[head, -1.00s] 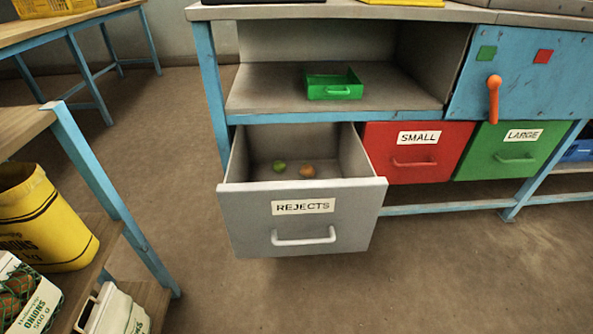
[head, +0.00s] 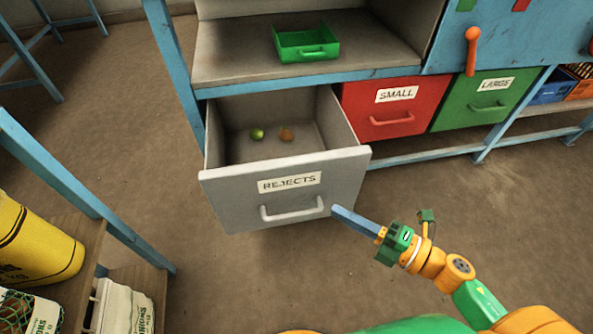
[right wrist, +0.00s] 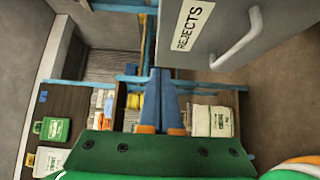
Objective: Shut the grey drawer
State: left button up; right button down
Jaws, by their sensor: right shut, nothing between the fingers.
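The grey drawer (head: 236,203), labelled REJECTS, stands pulled out below the bench shelf. My left gripper is not in view.
A red SMALL drawer (head: 388,119) and a green LARGE drawer (head: 479,106) are shut to the right. A green tray (head: 305,44) sits on the shelf above. An orange lever (head: 471,52) hangs on the blue panel. A side rack with a yellow container (head: 37,245) stands at left.

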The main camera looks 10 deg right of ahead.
aim_at(282, 169)
jog(key=x, duration=0.4)
jog(key=w+d+x, duration=0.1)
jog(key=x, duration=0.3)
jog(key=b+x, duration=0.1)
jog(key=x, duration=0.3)
jog(key=shift+w+d+f, duration=0.1)
jog(key=shift+w+d, duration=0.1)
jog(key=shift+w, duration=0.3)
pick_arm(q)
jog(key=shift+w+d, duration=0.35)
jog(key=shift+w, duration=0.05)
pick_arm(e)
jog(key=shift+w, duration=0.25)
